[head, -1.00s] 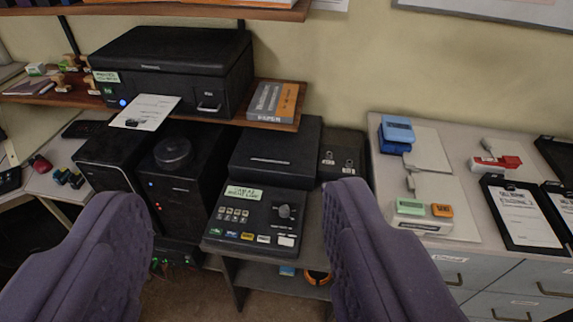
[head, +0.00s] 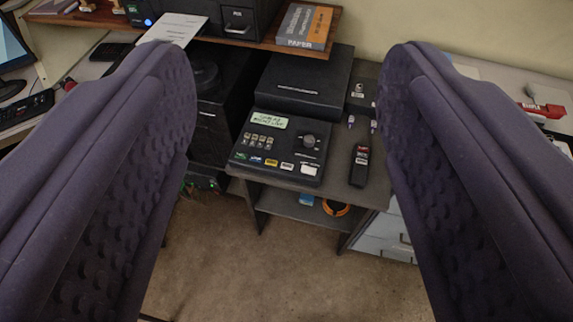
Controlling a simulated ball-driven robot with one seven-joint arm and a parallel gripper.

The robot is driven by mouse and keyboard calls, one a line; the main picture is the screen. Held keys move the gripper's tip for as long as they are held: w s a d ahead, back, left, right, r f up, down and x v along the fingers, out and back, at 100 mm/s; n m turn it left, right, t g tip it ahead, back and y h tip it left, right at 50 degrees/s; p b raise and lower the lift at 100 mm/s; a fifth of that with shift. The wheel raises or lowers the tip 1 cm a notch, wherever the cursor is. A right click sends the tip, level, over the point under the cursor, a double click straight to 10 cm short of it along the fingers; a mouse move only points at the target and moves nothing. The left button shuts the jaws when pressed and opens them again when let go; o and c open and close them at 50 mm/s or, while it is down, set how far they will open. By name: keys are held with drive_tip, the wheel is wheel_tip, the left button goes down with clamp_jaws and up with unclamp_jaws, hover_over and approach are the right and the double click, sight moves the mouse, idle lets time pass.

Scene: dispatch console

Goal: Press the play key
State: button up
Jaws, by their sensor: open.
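A black console (head: 277,150) with a small lit display (head: 269,122) and a round knob (head: 308,142) sits on a dark stand in the middle of the head view. Its front row holds a green key (head: 241,155), a blue key (head: 256,159), yellowish keys (head: 279,164) and a wider white key (head: 309,170). Their markings are too small to read, so I cannot tell which is the play key. My gripper (head: 287,85) is open and empty, with its purple fingers to either side of the console in the picture, apart from the keys.
A black box (head: 304,80) stands behind the console, and a dark handset (head: 359,165) lies to its right. A wooden shelf (head: 240,38) with a paper box (head: 305,26) overhangs behind. Open floor (head: 290,260) lies in front of the stand.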

clamp_jaws()
idle(1.5)
